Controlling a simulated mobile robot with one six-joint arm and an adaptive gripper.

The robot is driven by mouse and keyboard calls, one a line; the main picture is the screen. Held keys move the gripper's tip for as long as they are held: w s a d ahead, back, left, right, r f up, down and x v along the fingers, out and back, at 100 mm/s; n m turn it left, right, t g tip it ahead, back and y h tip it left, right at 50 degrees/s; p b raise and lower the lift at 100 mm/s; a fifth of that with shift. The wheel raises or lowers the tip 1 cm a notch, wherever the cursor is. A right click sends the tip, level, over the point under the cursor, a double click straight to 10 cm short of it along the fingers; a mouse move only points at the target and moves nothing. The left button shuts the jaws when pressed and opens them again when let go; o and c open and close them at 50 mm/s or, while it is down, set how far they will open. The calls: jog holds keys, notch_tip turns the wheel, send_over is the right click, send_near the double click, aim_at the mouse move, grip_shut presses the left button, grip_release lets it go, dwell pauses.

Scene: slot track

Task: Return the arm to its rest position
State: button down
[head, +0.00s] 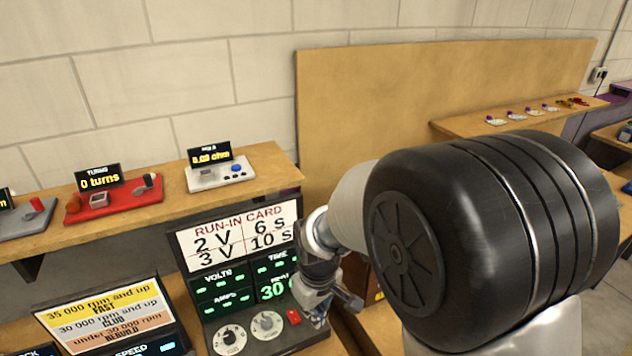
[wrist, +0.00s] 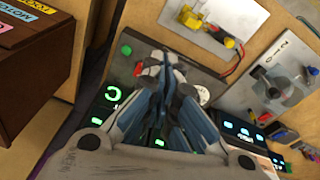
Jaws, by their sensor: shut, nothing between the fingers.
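My gripper (head: 330,303) hangs at the end of my arm in front of the right side of the run-in panel (head: 205,285) in the head view. In the wrist view its fingers (wrist: 163,62) are together with nothing between them. They cover part of a dark panel with green lit displays (wrist: 113,93). I cannot tell how far the fingertips are from it. My large black arm joint fills the right half of the head view and hides what lies behind it.
A shelf on the left holds a red unit (head: 112,202) and a grey meter (head: 220,173). A speed chart (head: 105,313) stands at lower left. A brown box (wrist: 35,75) and a plate with yellow parts (wrist: 215,30) show in the wrist view. A wooden board (head: 400,85) stands behind.

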jog(key=s+d+r+m+t+b, duration=0.2)
jog(key=s+d+r+m+b, duration=0.2)
jog(key=s+d+r, duration=0.45)
jog(key=s+d+m+t+b, duration=0.1)
jog(key=s+d+m+b, duration=0.2)
jog(key=s+d, duration=0.3)
jog(key=shift+s+r+m+b, duration=0.3)
jog(key=shift+s+m, duration=0.1)
jog(key=shift+s, duration=2.4)
